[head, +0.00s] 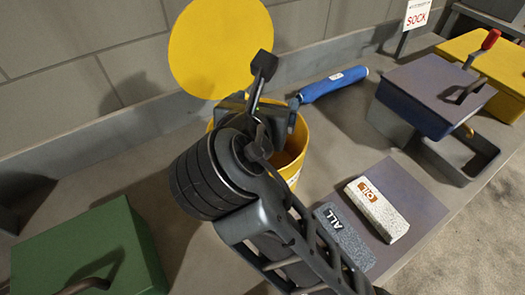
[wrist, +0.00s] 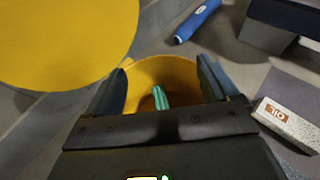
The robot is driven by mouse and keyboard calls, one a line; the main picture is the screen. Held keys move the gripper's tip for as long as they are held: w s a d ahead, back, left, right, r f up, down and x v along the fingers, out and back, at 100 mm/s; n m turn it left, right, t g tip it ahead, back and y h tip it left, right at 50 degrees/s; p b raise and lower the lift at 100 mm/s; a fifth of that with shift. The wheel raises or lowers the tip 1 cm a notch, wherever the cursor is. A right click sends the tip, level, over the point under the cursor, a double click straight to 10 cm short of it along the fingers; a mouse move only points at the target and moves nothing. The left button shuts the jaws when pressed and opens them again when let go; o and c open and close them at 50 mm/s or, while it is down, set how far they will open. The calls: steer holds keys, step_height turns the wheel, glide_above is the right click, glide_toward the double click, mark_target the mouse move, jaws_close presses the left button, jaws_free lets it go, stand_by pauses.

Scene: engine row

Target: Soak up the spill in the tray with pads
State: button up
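A white pad marked OIL (head: 377,208) and a grey pad marked ALL (head: 343,238) lie side by side on a grey mat (head: 425,200); the OIL pad also shows in the wrist view (wrist: 287,124). My gripper (wrist: 162,85) is open above a yellow bucket (head: 293,160), its fingers apart. A green thing (wrist: 160,98) shows between the fingers, low inside the bucket, apart from them. In the head view my arm hides most of the bucket. A grey open-topped tray or box (head: 465,165) stands at the right, partly under a blue-grey lid or box; no spill can be made out.
A round yellow lid (head: 215,45) stands up behind the bucket. A blue roll (head: 335,83) lies by the wall near a SOCK sign (head: 417,14). A blue-grey box (head: 430,95) with a red-tipped handle and a yellow box are at the right. A green box (head: 90,255) is front left.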

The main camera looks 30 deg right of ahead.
steer(key=shift+o, duration=0.2)
steer(key=v, duration=0.7)
steer(key=shift+s+a+r, duration=0.2)
steer(key=shift+s+a, duration=0.05)
